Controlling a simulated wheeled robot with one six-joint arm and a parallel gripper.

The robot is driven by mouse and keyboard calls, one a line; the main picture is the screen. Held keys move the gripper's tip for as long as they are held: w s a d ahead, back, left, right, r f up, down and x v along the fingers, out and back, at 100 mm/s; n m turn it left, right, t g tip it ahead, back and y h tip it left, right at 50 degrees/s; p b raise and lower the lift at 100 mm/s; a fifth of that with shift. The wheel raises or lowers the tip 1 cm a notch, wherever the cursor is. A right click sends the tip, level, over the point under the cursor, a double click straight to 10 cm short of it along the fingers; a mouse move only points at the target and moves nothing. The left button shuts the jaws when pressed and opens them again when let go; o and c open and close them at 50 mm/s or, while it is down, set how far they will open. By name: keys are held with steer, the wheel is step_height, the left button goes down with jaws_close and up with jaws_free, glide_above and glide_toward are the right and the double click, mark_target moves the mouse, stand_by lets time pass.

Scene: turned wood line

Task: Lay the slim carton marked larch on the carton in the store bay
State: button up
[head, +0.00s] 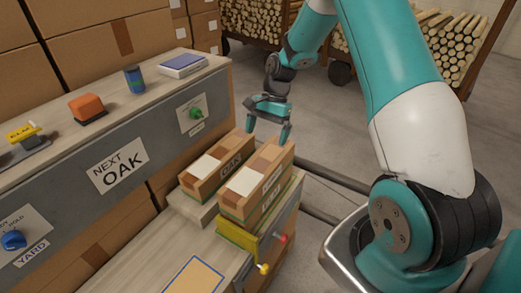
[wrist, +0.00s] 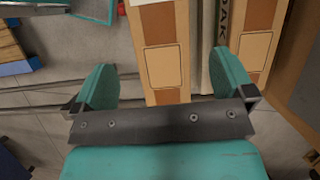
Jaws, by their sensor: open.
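Two cartons with brown tape and white top labels lie side by side on the low bench. The left carton (head: 208,172) reads OAK on its side; it also shows at the right in the wrist view (wrist: 258,38). The right carton (head: 243,183) stands higher, seemingly two slim cartons stacked; its side lettering is too small to read surely. In the wrist view its top (wrist: 162,55) lies between my fingers. My gripper (head: 268,130) is open and empty, above the far end of the right carton. I cannot make out the word larch or a store bay label.
A sign (head: 118,165) on the grey panel reads NEXT OAK. A yellow ledge (head: 237,236) is below the right carton, near a red knob (head: 283,239) and a yellow knob (head: 263,268). A blue-outlined tan rectangle (head: 193,275) lies on the bench in front. Log carts stand behind.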

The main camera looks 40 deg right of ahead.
steer(key=s+a+r+n, duration=0.4)
steer(key=a+r+n, duration=0.1)
steer(key=a+r, duration=0.25)
steer(key=s+a+r+n, duration=0.5)
steer(key=a+r, duration=0.2)
steer(key=a, duration=0.1)
steer(key=s+a+r+n, duration=0.2)
steer(key=s+n, duration=0.3)
steer(key=s, duration=0.3)
steer(key=s+a+r+n+t, duration=0.1)
steer(key=s+a+r+n, duration=0.2)
steer(key=s, duration=0.5)
steer(key=shift+a+n+t, duration=0.3)
steer(key=shift+a+n, duration=0.5)
steer(key=shift+n, duration=0.3)
step_height(320, 180, up, 3)
steer(key=p, duration=0.2)
steer(key=shift+f+p, duration=0.2)
steer(key=shift+p, duration=0.1)
